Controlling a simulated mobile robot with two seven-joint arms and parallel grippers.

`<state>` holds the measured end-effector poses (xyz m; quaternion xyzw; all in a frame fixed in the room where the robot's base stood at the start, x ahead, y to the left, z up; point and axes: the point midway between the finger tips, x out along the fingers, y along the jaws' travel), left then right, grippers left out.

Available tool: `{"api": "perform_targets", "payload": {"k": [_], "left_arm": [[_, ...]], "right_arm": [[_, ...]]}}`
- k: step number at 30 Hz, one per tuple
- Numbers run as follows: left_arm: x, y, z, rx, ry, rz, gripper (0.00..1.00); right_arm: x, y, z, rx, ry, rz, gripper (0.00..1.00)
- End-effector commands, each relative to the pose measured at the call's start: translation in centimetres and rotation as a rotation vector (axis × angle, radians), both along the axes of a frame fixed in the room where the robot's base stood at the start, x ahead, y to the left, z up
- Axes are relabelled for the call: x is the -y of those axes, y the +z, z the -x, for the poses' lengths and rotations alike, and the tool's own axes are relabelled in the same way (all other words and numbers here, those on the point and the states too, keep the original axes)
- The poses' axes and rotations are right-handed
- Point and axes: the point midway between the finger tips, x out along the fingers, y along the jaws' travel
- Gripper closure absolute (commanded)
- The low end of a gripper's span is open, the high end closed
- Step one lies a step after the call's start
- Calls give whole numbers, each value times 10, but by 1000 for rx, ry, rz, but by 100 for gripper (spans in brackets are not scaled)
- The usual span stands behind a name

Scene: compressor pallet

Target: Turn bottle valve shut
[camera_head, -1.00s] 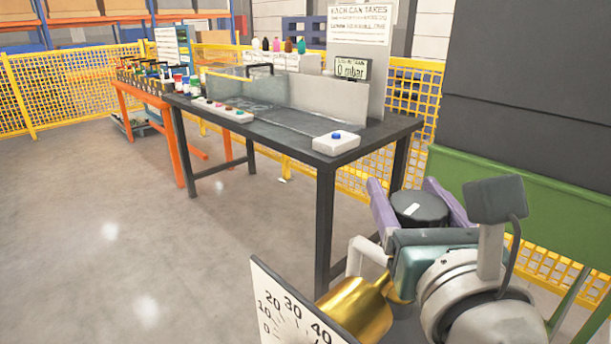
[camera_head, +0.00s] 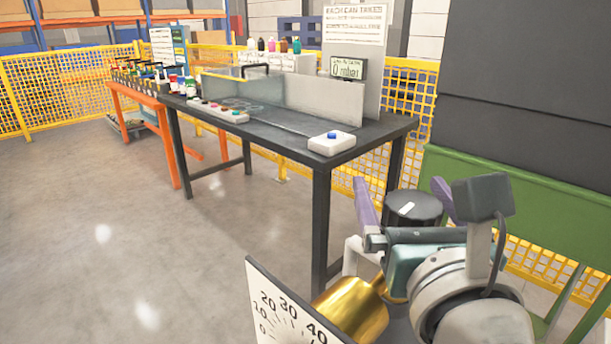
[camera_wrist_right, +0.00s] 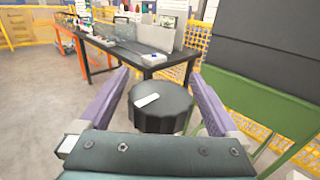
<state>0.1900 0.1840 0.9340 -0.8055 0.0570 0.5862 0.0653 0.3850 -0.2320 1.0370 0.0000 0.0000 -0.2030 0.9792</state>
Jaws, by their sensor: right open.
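A black round knob (camera_head: 415,208) with a white mark on its top shows at the lower right of the head view. It also shows in the middle of the right wrist view (camera_wrist_right: 160,112). My right gripper (camera_head: 399,188) has two purple fingers, one on each side of the knob. In the right wrist view, the open right gripper (camera_wrist_right: 160,80) shows gaps between its fingers and the knob. The knob's underside and whatever carries it are hidden by the gripper and wrist. My left gripper is not in view.
A white dial (camera_head: 285,310) and a brass-coloured body (camera_head: 352,310) are close at the bottom. A dark table (camera_head: 290,150) with a white button box (camera_head: 331,144) stands beyond. A green panel (camera_head: 520,205) and yellow mesh fence are at right. The floor at left is clear.

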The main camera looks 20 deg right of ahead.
Motion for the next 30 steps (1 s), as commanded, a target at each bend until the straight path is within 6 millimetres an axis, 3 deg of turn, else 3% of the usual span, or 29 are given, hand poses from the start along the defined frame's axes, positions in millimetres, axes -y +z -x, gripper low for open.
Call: {"api": "perform_targets", "payload": {"k": [5, 18, 30], "left_arm": [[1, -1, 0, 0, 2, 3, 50], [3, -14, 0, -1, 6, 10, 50], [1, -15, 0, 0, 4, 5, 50]], "right_arm": [[-2, -1, 4, -1, 2, 1, 3], [-28, -2, 64, -2, 1, 0, 3], [-30, 0, 69, 0, 0, 0, 3]]}}
